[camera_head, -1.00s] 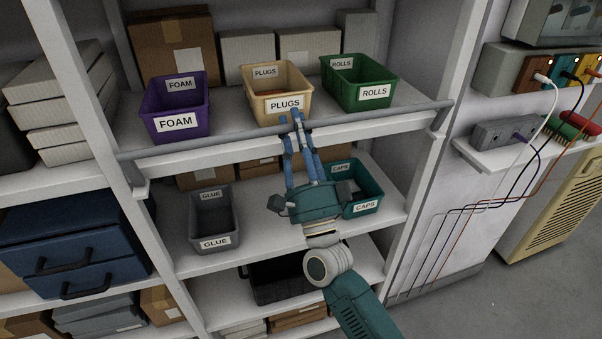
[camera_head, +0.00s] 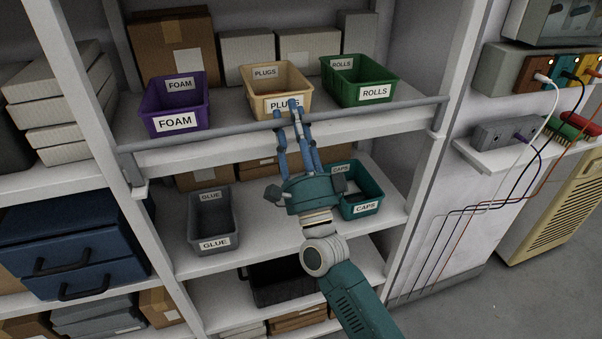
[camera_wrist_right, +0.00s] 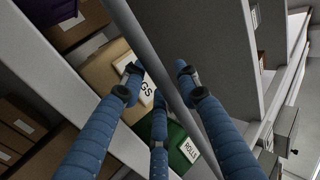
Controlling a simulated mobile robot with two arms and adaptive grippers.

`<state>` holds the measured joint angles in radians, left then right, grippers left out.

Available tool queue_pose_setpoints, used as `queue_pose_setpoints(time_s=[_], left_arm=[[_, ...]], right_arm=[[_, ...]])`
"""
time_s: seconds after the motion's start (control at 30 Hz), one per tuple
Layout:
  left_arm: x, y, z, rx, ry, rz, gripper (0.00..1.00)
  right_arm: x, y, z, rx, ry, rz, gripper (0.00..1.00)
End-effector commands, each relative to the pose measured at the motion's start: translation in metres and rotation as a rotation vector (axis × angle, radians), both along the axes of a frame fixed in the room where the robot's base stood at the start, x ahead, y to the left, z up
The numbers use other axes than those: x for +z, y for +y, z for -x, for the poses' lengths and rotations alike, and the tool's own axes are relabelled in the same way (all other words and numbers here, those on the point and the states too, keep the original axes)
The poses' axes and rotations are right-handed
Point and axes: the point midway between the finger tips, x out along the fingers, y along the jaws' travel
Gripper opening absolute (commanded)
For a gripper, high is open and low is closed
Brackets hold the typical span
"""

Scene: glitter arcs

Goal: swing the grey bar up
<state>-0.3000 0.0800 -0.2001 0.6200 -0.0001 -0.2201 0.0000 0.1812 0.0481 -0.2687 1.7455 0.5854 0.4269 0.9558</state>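The grey bar (camera_head: 220,134) runs across the front edge of the upper shelf, below the labels of the bins, with brackets at both ends. In the right wrist view the bar (camera_wrist_right: 152,50) crosses diagonally between and behind my fingers. My right gripper (camera_head: 286,112) is in front of the middle of the bar, by the PLUGS bin. Its blue fingers are spread, with tips overlapping the bar in the head view. In the right wrist view the gripper (camera_wrist_right: 160,75) is open and nothing is clamped. Whether a finger touches the bar, I cannot tell. My left gripper is not seen.
Behind the bar stand a purple FOAM bin (camera_head: 177,104), a cream PLUGS bin (camera_head: 262,76) and a green ROLLS bin (camera_head: 357,84). Below are a grey GLUE bin (camera_head: 213,221) and a teal CAPS bin (camera_head: 372,187). White shelf posts flank the bay.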

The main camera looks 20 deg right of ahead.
Motion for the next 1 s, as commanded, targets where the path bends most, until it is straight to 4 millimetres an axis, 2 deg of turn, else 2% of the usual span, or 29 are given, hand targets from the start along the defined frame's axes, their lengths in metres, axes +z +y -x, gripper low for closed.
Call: queue_pose_setpoints(time_s=[0.43,1.0], left_arm=[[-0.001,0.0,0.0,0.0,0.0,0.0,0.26],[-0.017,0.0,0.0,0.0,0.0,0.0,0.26]], right_arm=[[-0.004,0.0,0.002,0.0,0.002,0.001,0.31],[-0.034,-0.001,0.036,0.0,0.003,0.002,0.31]])
